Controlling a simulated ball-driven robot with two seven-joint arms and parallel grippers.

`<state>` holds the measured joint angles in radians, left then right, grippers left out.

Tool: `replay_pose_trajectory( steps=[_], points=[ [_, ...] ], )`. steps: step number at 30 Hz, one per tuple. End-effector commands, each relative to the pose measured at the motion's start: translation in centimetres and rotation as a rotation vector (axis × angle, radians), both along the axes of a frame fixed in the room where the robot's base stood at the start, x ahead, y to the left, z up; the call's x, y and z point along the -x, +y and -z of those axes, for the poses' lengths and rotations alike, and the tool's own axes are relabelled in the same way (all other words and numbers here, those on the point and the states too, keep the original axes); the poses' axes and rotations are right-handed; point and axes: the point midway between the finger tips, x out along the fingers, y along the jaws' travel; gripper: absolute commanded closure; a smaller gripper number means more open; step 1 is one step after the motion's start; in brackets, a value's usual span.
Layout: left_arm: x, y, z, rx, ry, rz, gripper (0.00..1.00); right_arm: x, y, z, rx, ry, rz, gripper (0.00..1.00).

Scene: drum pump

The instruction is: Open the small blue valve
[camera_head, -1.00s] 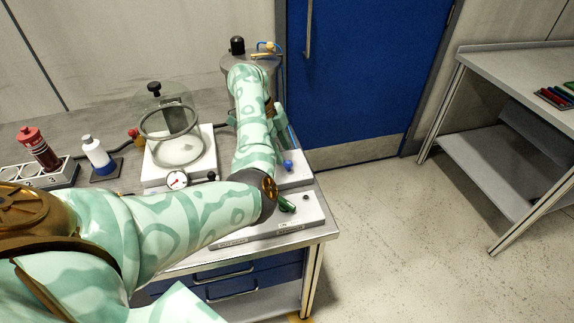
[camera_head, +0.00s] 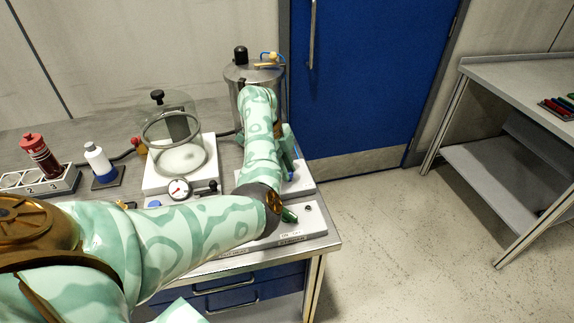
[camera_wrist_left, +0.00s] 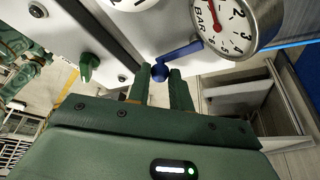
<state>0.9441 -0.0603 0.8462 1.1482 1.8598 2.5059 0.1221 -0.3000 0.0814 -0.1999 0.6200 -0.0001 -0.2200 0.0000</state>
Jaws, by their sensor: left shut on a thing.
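The small blue valve (camera_wrist_left: 183,51) shows in the left wrist view as a blue lever with a round end, beside the pressure gauge. My left gripper (camera_wrist_left: 161,78) is shut on the round end, one finger on each side of it. In the head view my left gripper (camera_head: 288,152) reaches down over the back right of the bench, and the valve is mostly hidden there. My right gripper is not in view.
A green valve handle (camera_head: 289,215) sits on the front panel. A gauge (camera_head: 179,189), a glass bell jar (camera_head: 172,139), a bottle (camera_head: 98,160) and a steel drum (camera_head: 250,73) stand nearby. A blue door (camera_head: 355,75) is behind.

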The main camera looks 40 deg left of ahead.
Motion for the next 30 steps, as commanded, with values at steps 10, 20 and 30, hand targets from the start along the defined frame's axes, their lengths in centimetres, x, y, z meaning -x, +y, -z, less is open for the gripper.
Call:
replay_pose_trajectory(
  steps=[10, 20, 30],
  points=[
    [0.4, 0.4, 0.0, -0.002, 0.002, 0.113, 1.00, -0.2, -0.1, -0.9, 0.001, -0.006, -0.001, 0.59],
    [0.4, 0.4, 0.0, -0.001, 0.002, 0.112, 0.57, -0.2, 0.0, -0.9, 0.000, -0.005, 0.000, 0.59],
    [0.4, 1.6, -3.5, -0.002, -0.003, 0.109, 0.57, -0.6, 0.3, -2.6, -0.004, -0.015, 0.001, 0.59]
  ],
)
